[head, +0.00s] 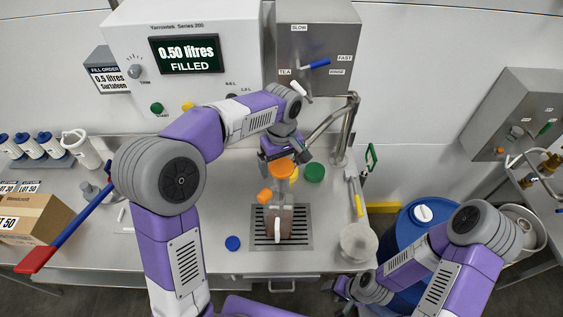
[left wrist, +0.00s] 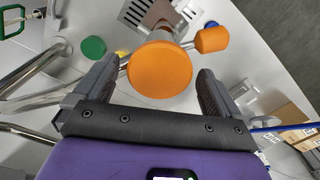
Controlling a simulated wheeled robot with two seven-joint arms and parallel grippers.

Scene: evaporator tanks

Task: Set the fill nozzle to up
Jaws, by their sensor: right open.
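What looks like the fill nozzle (left wrist: 160,70) is a grey fitting with a large round orange cap and a smaller orange knob (left wrist: 211,39) at its side. In the head view the orange cap (head: 281,168) sits above the drain grate, with the smaller knob (head: 264,196) to its lower left. A brown container (head: 287,222) stands below it on the grate. My left gripper (head: 281,152) is open at the cap; in the left wrist view its fingers (left wrist: 157,90) lie either side of it. I cannot tell whether they touch. My right gripper (head: 348,289) is open, low by the counter's front edge.
The machine's display (head: 186,54) reads "0.50 litres FILLED". A grey panel (head: 318,45) has a blue lever, and a curved metal tap (head: 333,125) stands right of my left gripper. A blue drum (head: 405,235) is at right. Green, yellow and blue caps lie on the counter.

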